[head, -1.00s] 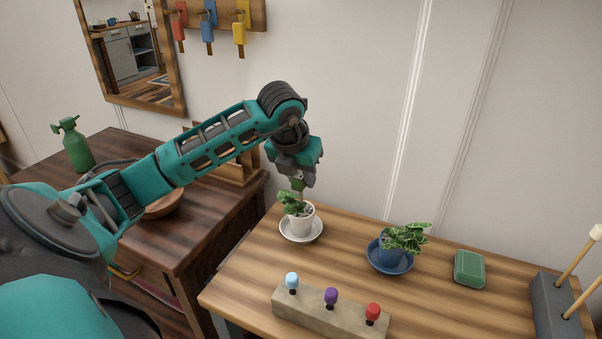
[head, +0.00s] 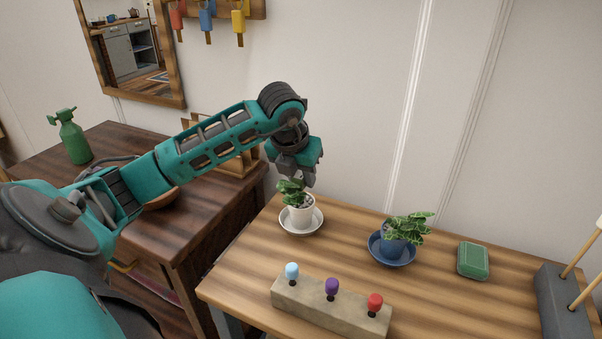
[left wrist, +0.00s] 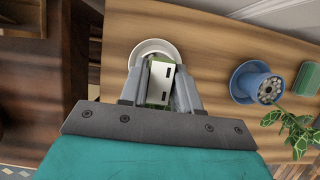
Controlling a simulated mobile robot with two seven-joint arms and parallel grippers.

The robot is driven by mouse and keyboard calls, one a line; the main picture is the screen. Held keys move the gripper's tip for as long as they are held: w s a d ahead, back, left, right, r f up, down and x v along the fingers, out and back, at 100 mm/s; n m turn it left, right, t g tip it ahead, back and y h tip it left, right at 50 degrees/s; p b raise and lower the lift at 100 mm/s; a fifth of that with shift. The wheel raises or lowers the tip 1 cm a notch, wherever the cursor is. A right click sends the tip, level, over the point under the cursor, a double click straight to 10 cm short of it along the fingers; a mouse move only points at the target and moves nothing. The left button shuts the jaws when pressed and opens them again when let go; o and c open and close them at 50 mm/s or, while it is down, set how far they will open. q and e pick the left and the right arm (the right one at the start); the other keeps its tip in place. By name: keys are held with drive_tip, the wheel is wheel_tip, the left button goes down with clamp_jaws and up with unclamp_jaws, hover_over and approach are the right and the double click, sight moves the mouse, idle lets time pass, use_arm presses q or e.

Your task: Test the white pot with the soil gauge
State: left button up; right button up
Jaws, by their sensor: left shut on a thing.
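The white pot (head: 301,215) with a leafy green plant (head: 293,192) stands upright on a white saucer (head: 287,223) at the table's far left. My left gripper (head: 307,180) points down just above the pot, among or behind the upper leaves. In the left wrist view it is shut on the soil gauge (left wrist: 162,74), a pale and green box with dark slots, over the white saucer (left wrist: 151,44). The gauge's lower end is hidden, so I cannot tell whether it touches the soil. My right gripper is not in view.
A blue pot (head: 392,246) with a variegated plant stands to the right, then a green box (head: 473,260). A block (head: 318,305) with light blue, purple and red knobs lies in front. A grey holder (head: 556,300) with sticks is at the right edge.

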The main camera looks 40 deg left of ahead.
use_arm(q)
drive_tip(key=shift+f, duration=0.4)
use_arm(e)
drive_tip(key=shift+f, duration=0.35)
use_arm(q)
drive_tip(key=o, duration=1.1)
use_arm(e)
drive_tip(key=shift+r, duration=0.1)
use_arm(q)
drive_tip(key=p+v, duration=0.1)
drive_tip(key=v, duration=1.2)
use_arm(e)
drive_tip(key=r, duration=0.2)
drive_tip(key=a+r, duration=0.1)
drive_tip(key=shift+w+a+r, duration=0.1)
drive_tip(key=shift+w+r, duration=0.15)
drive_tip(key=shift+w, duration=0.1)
use_arm(q)
drive_tip(key=shift+w, duration=0.1)
